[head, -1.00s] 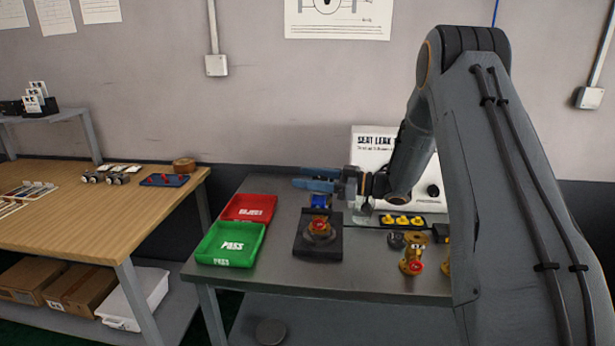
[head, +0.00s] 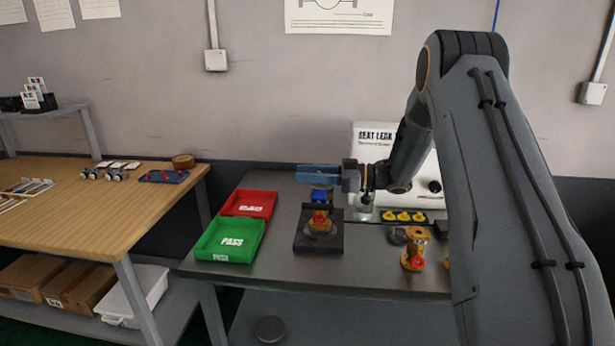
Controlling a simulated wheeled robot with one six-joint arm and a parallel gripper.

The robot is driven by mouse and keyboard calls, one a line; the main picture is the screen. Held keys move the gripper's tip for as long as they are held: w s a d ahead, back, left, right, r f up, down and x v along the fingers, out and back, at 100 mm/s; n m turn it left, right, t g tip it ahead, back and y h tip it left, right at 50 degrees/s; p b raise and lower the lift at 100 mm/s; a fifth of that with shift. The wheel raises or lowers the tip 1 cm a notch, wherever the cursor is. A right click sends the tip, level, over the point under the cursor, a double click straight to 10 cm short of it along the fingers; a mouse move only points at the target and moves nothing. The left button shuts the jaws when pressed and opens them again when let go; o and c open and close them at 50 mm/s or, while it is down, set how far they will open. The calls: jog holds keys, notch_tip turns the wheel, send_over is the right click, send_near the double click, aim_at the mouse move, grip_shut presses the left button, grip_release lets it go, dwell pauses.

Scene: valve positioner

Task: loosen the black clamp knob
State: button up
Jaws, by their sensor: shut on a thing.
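A dark fixture block (head: 303,243) stands on the grey metal bench, with a brass valve with a red part (head: 320,221) on it. A blue piece (head: 320,195) rises at the back of the fixture. My gripper (head: 308,173), with blue fingers pointing left, is level just above the blue piece. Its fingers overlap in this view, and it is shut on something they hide. The black clamp knob does not show; from the gripper's place at the top of the clamp, it appears to be what the fingers hold.
A green PASS tray (head: 230,241) and a red tray (head: 249,204) lie left of the fixture. A brass valve (head: 415,248) stands to the right, near a holder of yellow parts (head: 403,216). A white test unit (head: 375,145) stands behind. A wooden table (head: 95,220) is at left.

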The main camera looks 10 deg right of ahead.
jog(key=shift+s+a+n+g+y+b, duration=0.15)
jog(key=shift+s+n+g+b, duration=0.1)
jog(key=shift+n+g+b, duration=0.7)
jog(key=shift+s+d+n+g+y+b, duration=0.1)
jog(key=shift+s+n+g+b, duration=0.3)
jog(key=shift+g, duration=0.9)
jog(key=shift+s+a+n+g+y+b, duration=0.1)
jog(key=shift+n+g+y+b, duration=0.05)
jog(key=shift+n+g+b, duration=0.85)
jog(key=shift+g, duration=0.25)
jog(key=o, duration=1.1)
jog(key=shift+c, duration=0.2)
jog(key=d, duration=0.2)
jog(key=d+b, duration=0.1)
jog(key=d, duration=0.3)
jog(key=shift+w+d+f, duration=0.1)
jog(key=shift+w+d, duration=0.2)
jog(key=shift+d+b, duration=0.3)
jog(key=shift+d, duration=0.35)
